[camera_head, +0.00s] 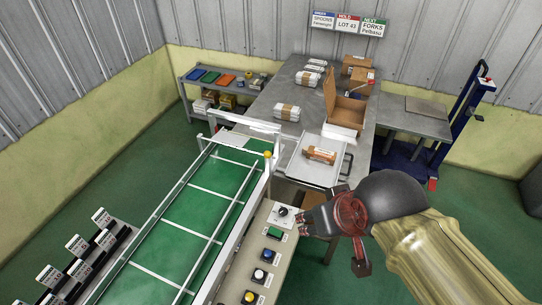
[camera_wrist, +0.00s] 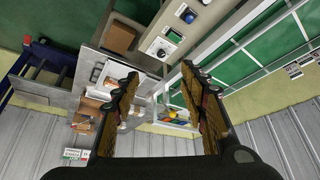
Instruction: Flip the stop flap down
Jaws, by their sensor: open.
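The green conveyor (camera_head: 205,205) has white rails and crossbars. At its far end is a white crosswise plate (camera_head: 243,122), which looks like the stop flap; I cannot tell its exact angle. A yellow knob (camera_head: 267,154) sits at the far right corner of the conveyor frame. My gripper (camera_head: 308,222) is beside the right side of the conveyor, near the far end of the control panel, nearer to me than the knob. In the wrist view my gripper (camera_wrist: 160,88) has its two fingers spread with nothing between them. The flap is not clear in the wrist view.
The control panel (camera_head: 246,262) with a dial and coloured buttons runs along the conveyor's right side. A tray (camera_head: 305,174) with a wrapped bundle (camera_head: 319,154) is just beyond my gripper. A grey table (camera_head: 262,113) with packs and boxes stands behind. Card holders (camera_head: 75,262) are left.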

